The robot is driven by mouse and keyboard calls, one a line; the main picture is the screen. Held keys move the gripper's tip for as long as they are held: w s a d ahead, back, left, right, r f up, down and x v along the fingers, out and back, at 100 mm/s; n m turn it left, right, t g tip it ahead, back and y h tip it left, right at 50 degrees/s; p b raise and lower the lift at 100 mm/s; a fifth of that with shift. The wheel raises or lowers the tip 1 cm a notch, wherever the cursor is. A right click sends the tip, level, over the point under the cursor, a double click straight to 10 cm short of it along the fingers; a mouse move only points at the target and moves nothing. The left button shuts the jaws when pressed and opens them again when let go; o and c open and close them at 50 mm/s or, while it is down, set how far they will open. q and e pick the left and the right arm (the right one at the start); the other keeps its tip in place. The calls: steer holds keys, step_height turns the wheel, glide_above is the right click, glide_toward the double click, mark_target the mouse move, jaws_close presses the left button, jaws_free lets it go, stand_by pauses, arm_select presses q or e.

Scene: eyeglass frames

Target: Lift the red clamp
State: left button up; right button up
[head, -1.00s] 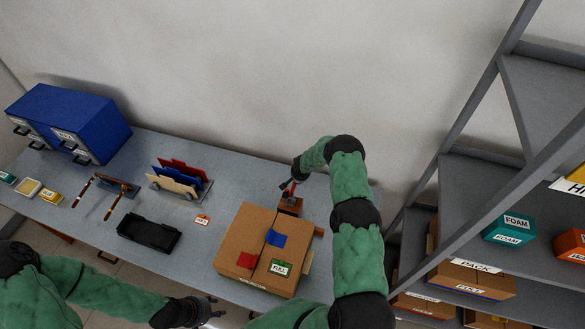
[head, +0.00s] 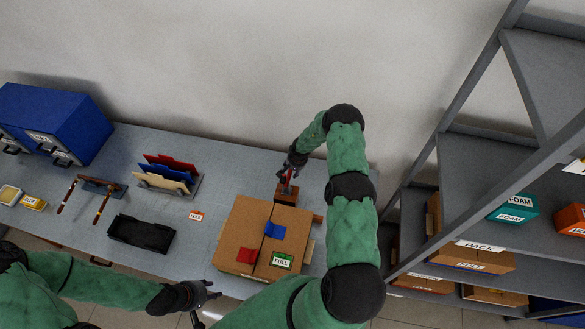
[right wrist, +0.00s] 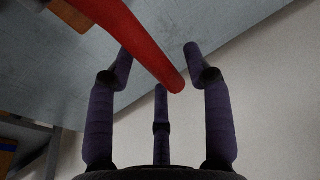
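The red clamp (head: 288,177) stands on a small brown wooden block (head: 287,194) at the back of the bench, behind the cardboard box. My right gripper (head: 292,163) reaches down over it and hides part of it. In the right wrist view a red bar of the clamp (right wrist: 150,55) passes between the spread fingers of my right gripper (right wrist: 160,65); they look apart and not closed on it. My left gripper (head: 210,291) is in front of the bench's front edge, empty, with its fingers apart.
The cardboard box (head: 243,240) sits in front of the clamp. A black tray (head: 141,234), a file rack (head: 168,176) and a blue cabinet (head: 52,125) stand to the left. Grey shelving (head: 480,200) with boxes is close on the right. The wall is behind.

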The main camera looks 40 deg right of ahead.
steer(key=shift+w, duration=0.15)
steer(key=shift+r, duration=0.15)
steer(key=v, duration=1.1)
steer(key=shift+r, duration=0.3)
